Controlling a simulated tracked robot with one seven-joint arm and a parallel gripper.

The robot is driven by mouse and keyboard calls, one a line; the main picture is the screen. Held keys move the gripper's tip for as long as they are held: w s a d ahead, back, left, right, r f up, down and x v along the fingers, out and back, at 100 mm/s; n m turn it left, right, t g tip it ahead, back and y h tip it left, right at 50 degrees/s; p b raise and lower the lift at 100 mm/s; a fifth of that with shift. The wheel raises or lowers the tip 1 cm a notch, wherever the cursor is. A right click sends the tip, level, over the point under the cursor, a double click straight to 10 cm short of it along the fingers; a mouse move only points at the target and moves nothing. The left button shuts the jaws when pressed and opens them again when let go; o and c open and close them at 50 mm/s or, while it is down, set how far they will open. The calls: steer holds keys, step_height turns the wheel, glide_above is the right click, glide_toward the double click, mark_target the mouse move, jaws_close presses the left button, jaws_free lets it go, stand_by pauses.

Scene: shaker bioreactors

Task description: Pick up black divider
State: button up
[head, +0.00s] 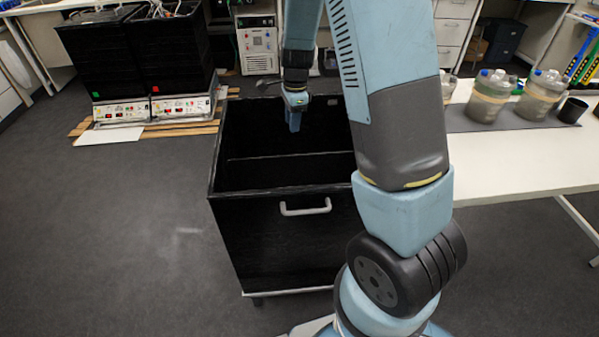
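A black open-topped box (280,240) on wheels, with a pale handle (305,207) on its front, stands in the middle of the head view. A thin pale line (290,156) runs across its dark inside. It may be the top edge of the black divider, but black on black I cannot tell for sure. My gripper (294,125) points down over the far part of the box opening, small and light blue. I cannot see whether its fingers are apart, and I see nothing held in it. My arm hides the right side of the box.
A white table (495,170) at right holds shaker bottles (490,95) and a black cup (572,111). Two black shaker bioreactors (135,50) stand on a wooden pallet (190,129) at back left. Floor (110,230) at left is clear.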

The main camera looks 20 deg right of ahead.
mark_target(296, 163)
steer(key=f, duration=0.2)
steer(key=w+f+m, duration=0.1)
steer(key=f, duration=0.1)
steer(key=w+f+m, duration=0.1)
steer(key=f, duration=0.1)
steer(key=shift+d+f+h, duration=0.3)
steer(key=shift+f, duration=0.05)
step_height(296, 163, down, 8)
steer(key=shift+f, duration=0.15)
steer(key=shift+d+f, duration=0.2)
steer(key=shift+f, duration=0.7)
steer(key=shift+d+f, duration=0.15)
steer(key=shift+f, duration=0.7)
steer(key=shift+d+f, duration=0.2)
steer(key=shift+f, duration=0.7)
steer(key=shift+c, duration=0.5)
jaws_close()
